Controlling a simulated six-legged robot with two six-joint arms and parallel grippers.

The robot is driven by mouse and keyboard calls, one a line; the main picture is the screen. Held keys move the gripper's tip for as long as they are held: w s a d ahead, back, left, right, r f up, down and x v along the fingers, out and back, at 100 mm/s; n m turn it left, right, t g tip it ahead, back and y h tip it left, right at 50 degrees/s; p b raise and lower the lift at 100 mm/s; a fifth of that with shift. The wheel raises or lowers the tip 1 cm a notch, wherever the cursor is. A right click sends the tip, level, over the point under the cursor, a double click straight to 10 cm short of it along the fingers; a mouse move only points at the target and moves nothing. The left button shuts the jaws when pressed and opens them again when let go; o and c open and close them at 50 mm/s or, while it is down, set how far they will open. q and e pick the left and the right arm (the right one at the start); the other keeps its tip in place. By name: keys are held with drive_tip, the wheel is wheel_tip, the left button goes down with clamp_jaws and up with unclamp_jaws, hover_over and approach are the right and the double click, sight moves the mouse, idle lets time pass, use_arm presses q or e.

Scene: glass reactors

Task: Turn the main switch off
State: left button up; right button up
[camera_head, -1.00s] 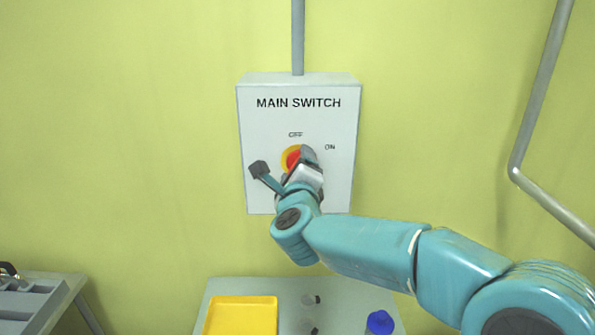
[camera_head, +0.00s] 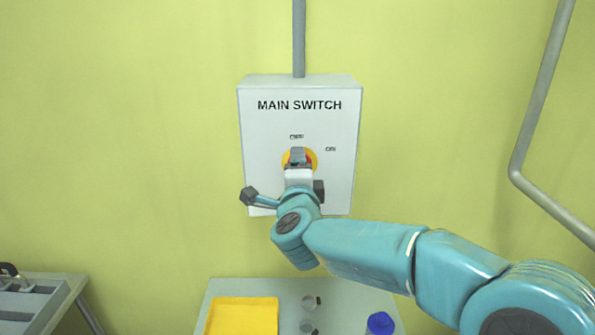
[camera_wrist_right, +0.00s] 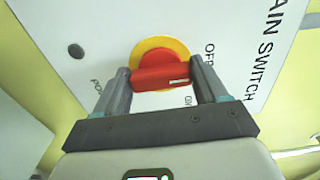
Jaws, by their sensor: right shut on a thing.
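The main switch is a white wall box (camera_head: 340,120) with a round red and yellow knob, labelled OFF above and ON at upper right. In the right wrist view, the red knob handle (camera_wrist_right: 150,78) sits on a yellow disc (camera_wrist_right: 160,45), with a white mark near its right end. My right gripper (camera_head: 298,156) is at the knob, shut on the handle, one finger at each end. In the head view it hides most of the knob and points up towards the OFF label. My left gripper is not in view.
Below the box stands a table (camera_head: 290,287) with a yellow tray (camera_head: 243,315), a blue-capped bottle (camera_head: 380,322) and small clear items. A grey rack (camera_head: 30,300) is at lower left. A grey pipe (camera_head: 535,110) runs down the wall at right.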

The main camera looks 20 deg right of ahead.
idle(0.3)
drive_tip(key=o, duration=1)
drive_tip(key=shift+d, duration=0.1)
drive_tip(key=shift+o, duration=0.2)
drive_tip(key=b+v, duration=0.4)
drive_tip(key=v, duration=1.2)
drive_tip(key=shift+s, duration=0.15)
